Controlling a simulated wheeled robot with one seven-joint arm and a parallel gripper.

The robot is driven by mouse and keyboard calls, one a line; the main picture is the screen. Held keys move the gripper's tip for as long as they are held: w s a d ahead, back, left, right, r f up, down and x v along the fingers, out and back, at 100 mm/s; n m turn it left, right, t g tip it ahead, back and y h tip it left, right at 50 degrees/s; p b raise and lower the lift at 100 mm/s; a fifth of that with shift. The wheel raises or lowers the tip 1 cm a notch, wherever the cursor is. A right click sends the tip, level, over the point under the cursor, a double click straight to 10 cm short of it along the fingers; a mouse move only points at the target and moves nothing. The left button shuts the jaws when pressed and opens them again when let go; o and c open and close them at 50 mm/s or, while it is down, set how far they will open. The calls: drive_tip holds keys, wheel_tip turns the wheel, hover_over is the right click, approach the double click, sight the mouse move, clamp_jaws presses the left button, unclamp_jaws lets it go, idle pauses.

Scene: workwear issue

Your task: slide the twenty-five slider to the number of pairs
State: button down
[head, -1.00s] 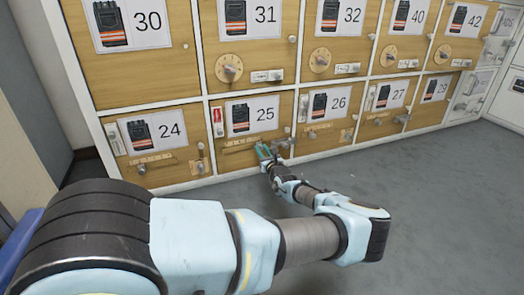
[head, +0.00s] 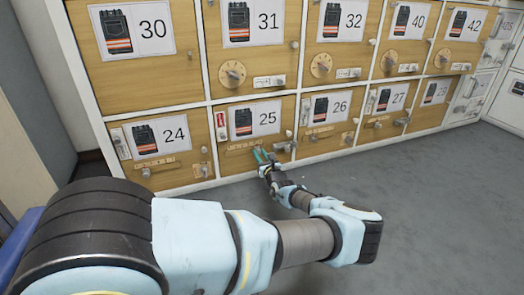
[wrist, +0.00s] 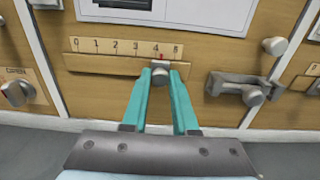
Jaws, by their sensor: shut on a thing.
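Locker door 25 (head: 240,161) is a wooden door in the bottom row, with a label (head: 254,118) showing a folded dark garment with orange bands. Below the label is the slider scale (wrist: 103,46), marked 0 to 5, above a wooden rail (wrist: 95,64). The slider's grey knob (wrist: 160,72) sits near the right part of the rail. Its red pointer (wrist: 162,57) stands close to 4, slightly to its right. My gripper (wrist: 160,75) is shut on the knob, with a teal finger on each side. In the head view my gripper (head: 262,155) is at the door's lower right.
A grey latch handle (wrist: 240,88) juts out just right of the rail, with a round knob (wrist: 275,46) above it. Door 24 (head: 150,180) is to the left and door 26 (head: 318,140) to the right. The grey floor (head: 430,185) in front is clear.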

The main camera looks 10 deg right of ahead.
drive_tip(key=shift+a, duration=0.4)
drive_tip(key=c, duration=0.7)
unclamp_jaws()
drive_tip(key=shift+s, duration=0.1)
drive_tip(key=s+p, duration=0.1)
drive_tip(key=s, duration=0.2)
drive_tip(key=s+d+p, duration=0.1)
drive_tip(key=s+p, duration=0.1)
drive_tip(key=s, duration=0.2)
drive_tip(key=s+p, duration=0.2)
drive_tip(key=s, duration=0.1)
drive_tip(key=shift+s+d, duration=0.2)
drive_tip(key=shift+s, duration=0.1)
